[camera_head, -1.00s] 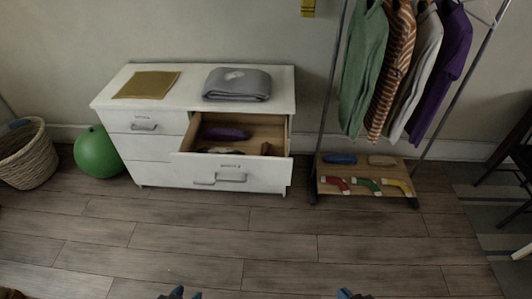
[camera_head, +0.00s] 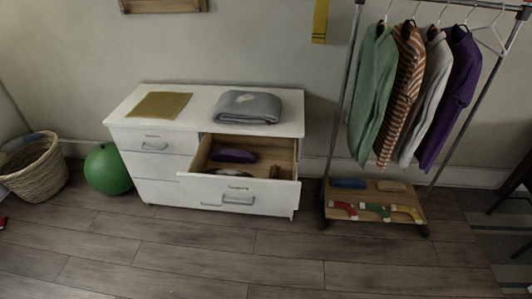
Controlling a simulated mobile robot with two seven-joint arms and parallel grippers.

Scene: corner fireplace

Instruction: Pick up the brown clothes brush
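The upper right drawer (camera_head: 240,189) of the white dresser is pulled open. Inside it, a small brown object (camera_head: 274,172) stands near the right wall and may be the brown clothes brush; it is too small to be sure. A purple item (camera_head: 234,156) lies at the back of the drawer. A tan and dark object (camera_head: 229,173) lies behind the drawer front, partly hidden by it. Neither of my grippers is in view.
The white dresser (camera_head: 165,167) bears a mustard cloth (camera_head: 159,105) and a folded grey garment (camera_head: 247,107). A clothes rack (camera_head: 340,110) with a low wooden shelf stands right. A green ball (camera_head: 107,170) and wicker basket (camera_head: 36,172) stand left. The floor in front is clear.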

